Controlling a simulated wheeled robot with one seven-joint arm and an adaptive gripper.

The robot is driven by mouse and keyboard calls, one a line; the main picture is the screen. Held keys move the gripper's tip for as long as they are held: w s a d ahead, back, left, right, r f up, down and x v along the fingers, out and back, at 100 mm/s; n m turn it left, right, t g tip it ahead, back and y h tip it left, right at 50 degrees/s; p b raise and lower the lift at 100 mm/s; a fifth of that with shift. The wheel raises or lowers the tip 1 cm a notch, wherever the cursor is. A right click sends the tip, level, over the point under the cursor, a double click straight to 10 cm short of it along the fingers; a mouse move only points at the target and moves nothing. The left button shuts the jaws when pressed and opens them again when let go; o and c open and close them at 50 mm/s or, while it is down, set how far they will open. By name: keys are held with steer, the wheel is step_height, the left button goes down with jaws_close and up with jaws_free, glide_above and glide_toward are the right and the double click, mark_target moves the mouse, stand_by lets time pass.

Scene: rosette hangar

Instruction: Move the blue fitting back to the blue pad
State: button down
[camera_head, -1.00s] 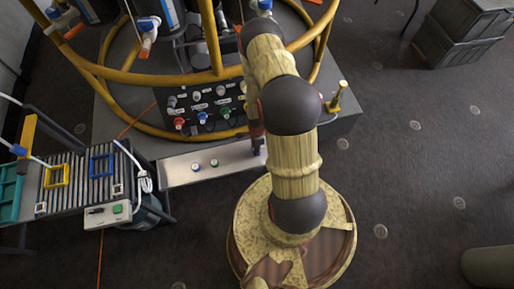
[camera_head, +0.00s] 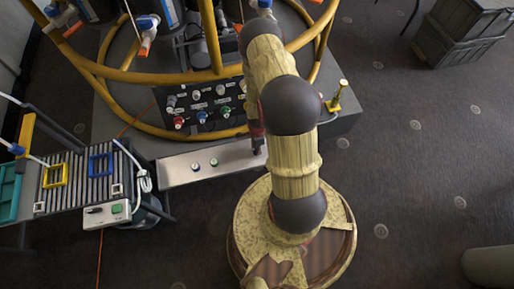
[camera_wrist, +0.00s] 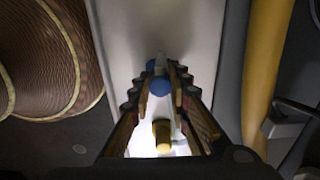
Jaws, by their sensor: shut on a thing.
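My gripper (camera_wrist: 160,82) is shut on the blue fitting (camera_wrist: 158,86) in the wrist view, with the fingers on either side of it. A pale grey part of the fitting sticks out beyond the blue. In the head view my gripper (camera_head: 257,143) is at the right end of the silver shelf, mostly behind my arm, and the held fitting cannot be made out there.
A yellow cylinder (camera_wrist: 162,135) shows near the fingers. The silver shelf (camera_head: 175,174) carries a blue and a green knob-like piece. Behind it is a dark panel (camera_head: 215,95) with coloured fittings, ringed by yellow rails (camera_head: 160,77).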

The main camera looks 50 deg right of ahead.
steer(key=shift+f, duration=0.15)
stand_by(0.7)
steer(key=c, duration=1.7)
jaws_free()
steer(key=shift+o, duration=0.4)
step_height(320, 180, up, 12)
